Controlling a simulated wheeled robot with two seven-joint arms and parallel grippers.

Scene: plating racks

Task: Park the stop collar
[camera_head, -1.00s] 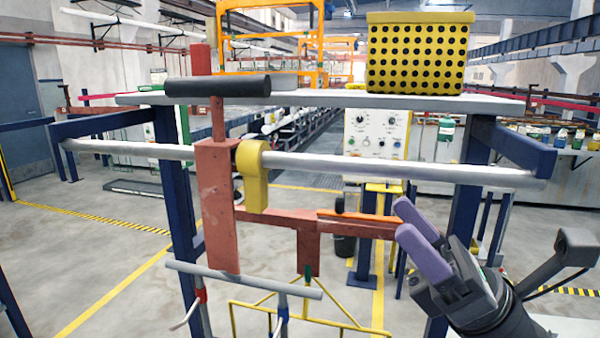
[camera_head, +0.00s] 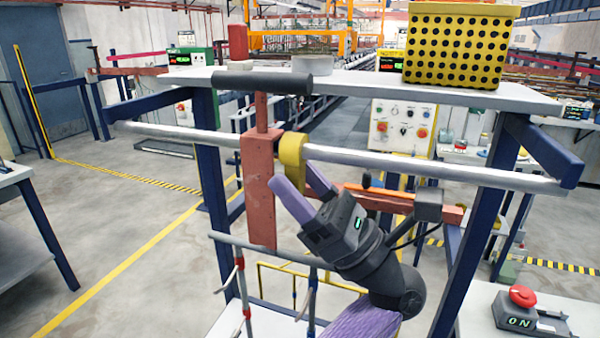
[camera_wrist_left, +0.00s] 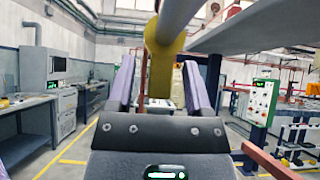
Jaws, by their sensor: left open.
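The yellow stop collar (camera_head: 291,150) hangs on the grey horizontal rail (camera_head: 420,170), close beside the red upright block (camera_head: 258,190). In the left wrist view the collar (camera_wrist_left: 162,68) hangs down from the rail (camera_wrist_left: 180,18), with its lower tab between the two purple fingers. My left gripper (camera_head: 294,178) is open just below and in front of the collar, with a finger on each side of the tab. The wrist view shows gaps beside the tab, and I cannot tell if either finger touches it. My right gripper is not in view.
A blue post (camera_head: 212,185) stands left of the red block. An orange-topped red arm (camera_head: 385,195) runs behind my gripper. A red stop button (camera_head: 522,296) sits at lower right.

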